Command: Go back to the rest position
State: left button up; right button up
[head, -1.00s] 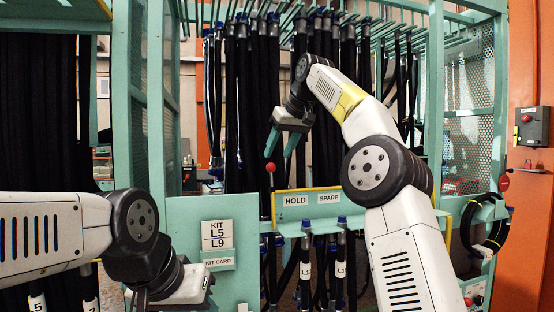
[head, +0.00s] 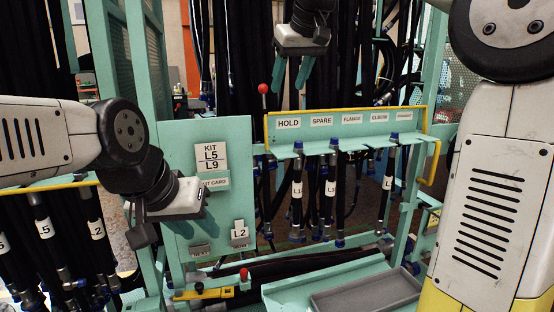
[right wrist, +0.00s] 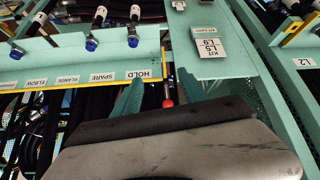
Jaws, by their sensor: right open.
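My right gripper (head: 291,76) hangs at the top middle of the head view, its two teal fingers apart and nothing between them. In the right wrist view its fingers (right wrist: 158,92) point toward the yellow-edged rack with the HOLD label, and they are empty. My left gripper (head: 142,228) is at the left in the head view, beside the KIT L5 L9 panel (head: 180,145).
The teal hold rack (head: 350,146) carries several black hoses with blue caps. A red-knobbed lever (head: 263,89) stands by its left end. A grey tray (head: 368,294) lies low in front. Labelled hoses (head: 44,228) hang at the lower left.

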jog(key=s+d+f+m, duration=0.2)
jog(key=s+d+f, duration=0.3)
jog(key=s+f, duration=0.7)
jog(key=s+d+f+m, duration=0.3)
jog(key=s+d+f, duration=0.3)
jog(key=s+f, duration=0.6)
jog(key=shift+d, duration=0.2)
jog(key=shift+s, duration=0.1)
